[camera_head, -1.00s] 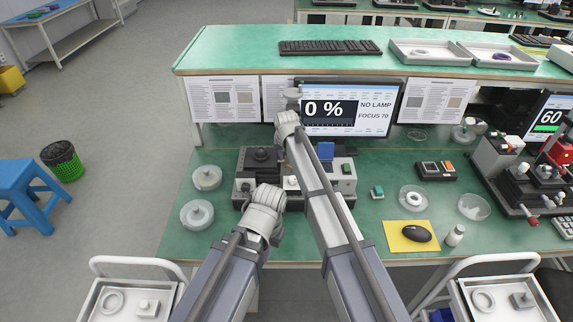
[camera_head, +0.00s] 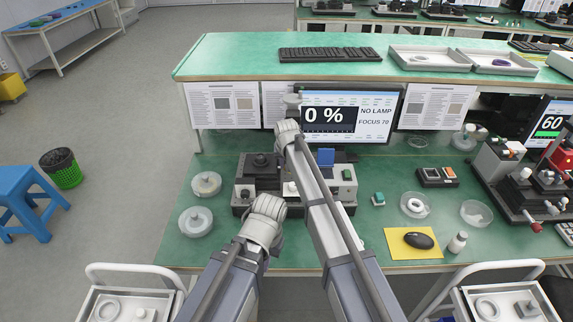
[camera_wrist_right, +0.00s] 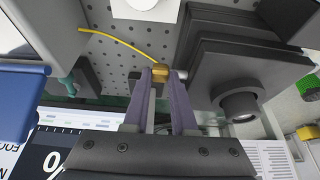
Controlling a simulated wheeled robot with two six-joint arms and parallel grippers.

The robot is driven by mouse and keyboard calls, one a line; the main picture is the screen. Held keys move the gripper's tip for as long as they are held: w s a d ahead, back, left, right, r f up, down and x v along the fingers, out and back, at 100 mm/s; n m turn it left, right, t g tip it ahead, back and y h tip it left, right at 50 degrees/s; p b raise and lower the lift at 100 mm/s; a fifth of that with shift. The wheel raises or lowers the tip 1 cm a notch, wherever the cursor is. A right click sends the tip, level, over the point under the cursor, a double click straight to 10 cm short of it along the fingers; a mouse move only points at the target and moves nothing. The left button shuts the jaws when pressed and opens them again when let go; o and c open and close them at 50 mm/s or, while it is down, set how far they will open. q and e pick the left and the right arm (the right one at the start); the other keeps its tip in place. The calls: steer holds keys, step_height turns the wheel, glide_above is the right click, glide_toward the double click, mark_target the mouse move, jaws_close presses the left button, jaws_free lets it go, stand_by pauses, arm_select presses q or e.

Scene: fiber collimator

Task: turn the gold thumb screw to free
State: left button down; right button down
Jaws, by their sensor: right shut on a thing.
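In the right wrist view the gold thumb screw (camera_wrist_right: 161,71) shows as a small gold piece between the fingertips of my right gripper (camera_wrist_right: 161,82). The fingers are shut on it. A thin silver shaft (camera_wrist_right: 180,74) lies beside the screw, toward the dark stepped block with a round lens barrel (camera_wrist_right: 238,101). In the head view the right arm reaches over the fixture (camera_head: 258,170) on the bench, and its own wrist hides the screw and fingertips. My left gripper (camera_head: 267,207) is low in front of the fixture, its fingers too hidden to read.
A yellow fibre (camera_wrist_right: 115,40) runs across the perforated plate to near the screw. The monitor (camera_head: 347,115) behind reads 0 % and NO LAMP. Round dishes (camera_head: 196,220) lie left of the fixture. A mouse (camera_head: 418,240) on a yellow pad and a small bottle (camera_head: 457,243) stand right.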

steer(key=shift+s+f+t+b, duration=0.3)
steer(key=shift+t+b, duration=0.3)
steer(key=shift+b, duration=0.1)
steer(key=t+b, duration=0.1)
steer(key=b, duration=0.1)
steer(key=t+b, duration=0.3)
steer(key=b, duration=0.1)
steer(key=shift+s+f+t, duration=0.3)
steer(key=shift+s+f, duration=0.05)
steer(key=shift+s, duration=0.05)
steer(key=shift+r+t+b, duration=0.15)
steer(key=shift+t+b, duration=0.55)
steer(key=shift+b, duration=0.35)
steer(key=c, duration=1)
jaws_free()
steer(key=shift+r, duration=0.15)
